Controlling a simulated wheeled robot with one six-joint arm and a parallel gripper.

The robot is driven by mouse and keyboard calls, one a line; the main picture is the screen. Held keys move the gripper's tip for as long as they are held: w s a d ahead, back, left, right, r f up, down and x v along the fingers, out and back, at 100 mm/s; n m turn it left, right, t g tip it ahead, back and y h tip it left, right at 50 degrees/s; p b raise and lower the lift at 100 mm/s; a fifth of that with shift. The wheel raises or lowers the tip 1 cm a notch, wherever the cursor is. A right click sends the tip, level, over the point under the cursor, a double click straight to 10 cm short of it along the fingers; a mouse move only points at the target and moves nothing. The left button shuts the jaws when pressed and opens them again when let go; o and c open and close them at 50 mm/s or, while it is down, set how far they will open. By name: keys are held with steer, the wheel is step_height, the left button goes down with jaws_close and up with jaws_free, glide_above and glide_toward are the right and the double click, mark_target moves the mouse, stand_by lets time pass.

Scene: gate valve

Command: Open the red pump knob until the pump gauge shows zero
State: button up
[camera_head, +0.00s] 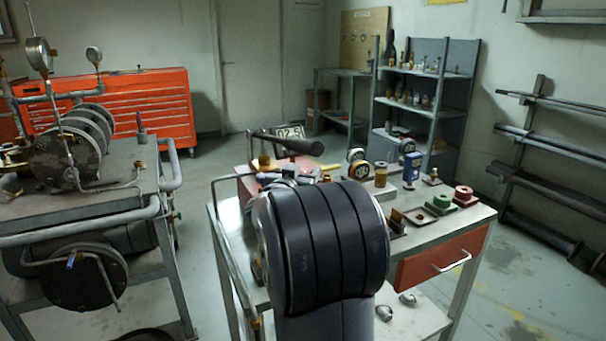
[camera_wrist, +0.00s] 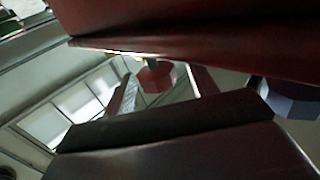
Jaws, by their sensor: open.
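In the wrist view, a faceted red knob (camera_wrist: 156,76) hangs below a dark red overhanging surface, with a bit of bright stem above it. My gripper (camera_wrist: 162,82) is open, with one finger on each side of the red knob and visible gaps. I cannot tell whether either finger touches it. In the head view, my arm's large dark joint hides the gripper and knob. Two round gauges, a larger one (camera_head: 38,54) and a smaller one (camera_head: 94,55), stand on pipes at the left; their readings are too small to tell, and I cannot tell which is the pump gauge.
A blue-grey faceted knob (camera_wrist: 291,98) is right of the red one. In the head view, a metal bench (camera_head: 455,226) holds several small parts, behind my arm. A pipe-framed cart (camera_head: 85,206) with machinery stands left. A red tool chest (camera_head: 160,105) is behind; open floor lies between.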

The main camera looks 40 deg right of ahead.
steer(key=shift+d, duration=0.15)
steer(key=shift+c, duration=0.2)
steer(key=c, duration=0.9)
